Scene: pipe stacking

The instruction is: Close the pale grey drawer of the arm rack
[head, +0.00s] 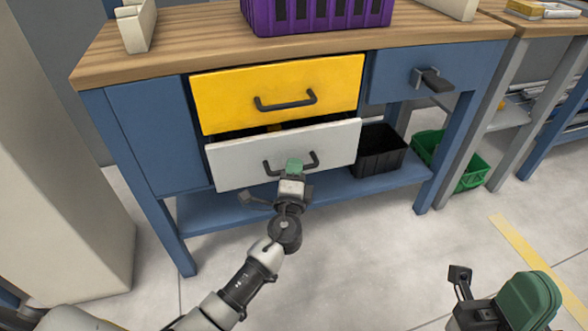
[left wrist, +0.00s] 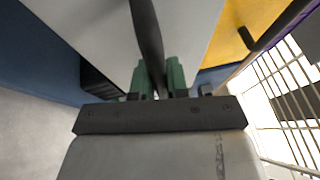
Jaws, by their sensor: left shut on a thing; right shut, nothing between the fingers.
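The pale grey drawer (head: 232,165) is the lower of two drawers in the blue workbench. It stands partly pulled out, with a dark gap above its front. Its dark bar handle (head: 312,160) is on the front. My left gripper (head: 294,167) is at the handle, its green fingertips shut on the bar. In the left wrist view the dark handle (left wrist: 147,35) runs between the green fingers (left wrist: 158,78), with the grey drawer front (left wrist: 92,30) behind. My right gripper (head: 530,297) is shut and empty at the lower right, away from the bench.
The yellow drawer (head: 225,95) is directly above. A black bin (head: 378,152) and a green crate (head: 472,170) sit to the right, low down. A purple crate (head: 315,15) stands on the wooden top. A beige cabinet (head: 60,180) stands at left. Floor in front is clear.

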